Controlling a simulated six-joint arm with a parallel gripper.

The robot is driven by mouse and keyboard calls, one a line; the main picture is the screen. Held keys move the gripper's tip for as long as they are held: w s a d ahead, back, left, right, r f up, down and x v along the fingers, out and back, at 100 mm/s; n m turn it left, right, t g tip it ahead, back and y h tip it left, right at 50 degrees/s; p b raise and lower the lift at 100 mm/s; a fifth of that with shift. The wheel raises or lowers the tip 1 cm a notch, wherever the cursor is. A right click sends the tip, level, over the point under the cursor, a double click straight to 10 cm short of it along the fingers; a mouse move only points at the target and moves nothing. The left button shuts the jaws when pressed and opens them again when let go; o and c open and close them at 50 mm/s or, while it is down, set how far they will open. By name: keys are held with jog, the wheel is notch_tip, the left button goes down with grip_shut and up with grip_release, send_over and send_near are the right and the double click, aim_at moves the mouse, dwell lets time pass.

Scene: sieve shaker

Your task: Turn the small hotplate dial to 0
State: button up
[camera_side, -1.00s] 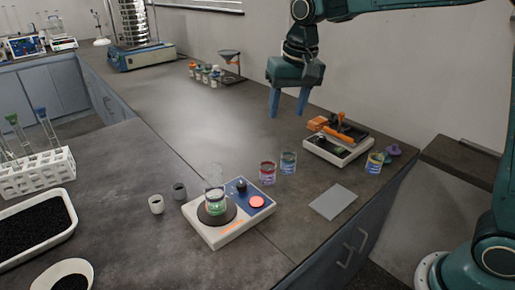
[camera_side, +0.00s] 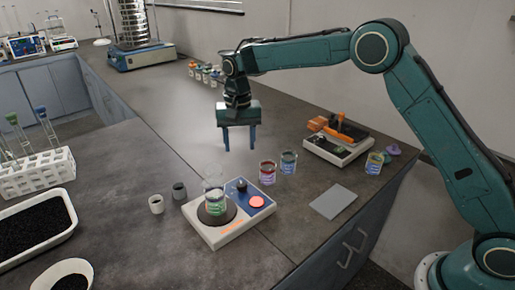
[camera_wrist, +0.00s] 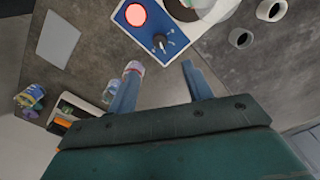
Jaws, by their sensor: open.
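The small hotplate (camera_side: 223,236) is a white unit with a blue control panel at the front middle of the bench. Its black dial (camera_side: 241,185) stands on the panel, behind a glowing red-orange round part (camera_side: 257,202). A glass beaker with green contents (camera_side: 214,199) stands on the dark heating plate. In the wrist view the dial (camera_wrist: 160,41) has pale marks beside it and lies just beyond the fingertips; its setting is too small to read. My gripper (camera_side: 240,150) is open and empty, pointing down, above and behind the dial. It also shows in the wrist view (camera_wrist: 160,66).
Two jars, reddish (camera_side: 267,172) and green-blue (camera_side: 288,162), stand close to the right of my gripper. Two small cups (camera_side: 157,204) sit left of the hotplate. A grey flat pad (camera_side: 333,201) and a white device with orange parts (camera_side: 338,141) lie to the right.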

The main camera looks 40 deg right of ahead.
aim_at(242, 184)
jog(key=shift+f, duration=6.85)
jog(key=c, duration=1)
jog(key=shift+o, duration=0.2)
